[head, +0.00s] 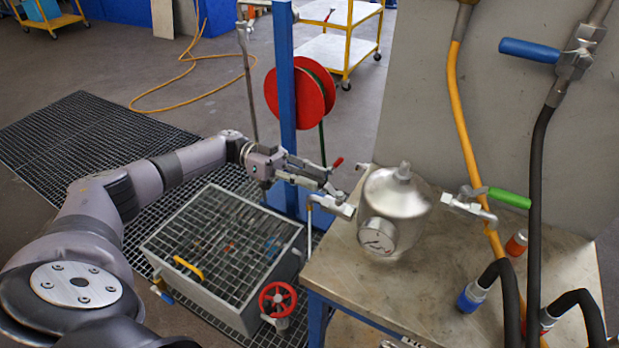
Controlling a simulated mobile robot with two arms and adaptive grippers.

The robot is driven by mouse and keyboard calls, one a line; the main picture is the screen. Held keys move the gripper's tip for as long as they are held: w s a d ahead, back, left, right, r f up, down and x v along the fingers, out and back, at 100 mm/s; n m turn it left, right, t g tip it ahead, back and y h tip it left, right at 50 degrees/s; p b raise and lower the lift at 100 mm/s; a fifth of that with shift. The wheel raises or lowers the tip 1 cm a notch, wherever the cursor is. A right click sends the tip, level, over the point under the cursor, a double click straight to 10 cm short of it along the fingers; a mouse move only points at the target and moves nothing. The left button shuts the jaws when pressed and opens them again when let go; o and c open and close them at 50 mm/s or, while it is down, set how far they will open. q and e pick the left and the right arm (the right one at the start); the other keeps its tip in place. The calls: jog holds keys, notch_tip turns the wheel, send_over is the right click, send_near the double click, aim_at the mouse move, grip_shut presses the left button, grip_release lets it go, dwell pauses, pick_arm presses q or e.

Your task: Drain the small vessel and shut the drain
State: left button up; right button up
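The small vessel (397,192) is a shiny metal pot with a domed top. It stands upright on a worn table, with a round gauge (377,237) on its front. On its left side is a metal drain fitting (343,209) with a thin spout bent down over the table's left edge. A red-tipped lever (338,162) shows just above. On the right side is a valve with a green handle (510,198). My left gripper (325,182) is at the drain fitting, close to the red lever. Its fingers overlap the fitting, so its opening and any contact are unclear. My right gripper is not seen.
A grated grey drain box (163,251) with a red handwheel (278,299) stands on the floor left of the table (420,300). A blue post (284,90) with a red hose reel (312,95) rises behind. Hoses and a blue-handled valve (529,50) crowd the right.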

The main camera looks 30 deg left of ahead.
pick_arm(q)
jog(key=o, duration=0.3)
jog(key=a, duration=0.7)
jog(key=shift+s+a, duration=0.2)
dwell(6.7)
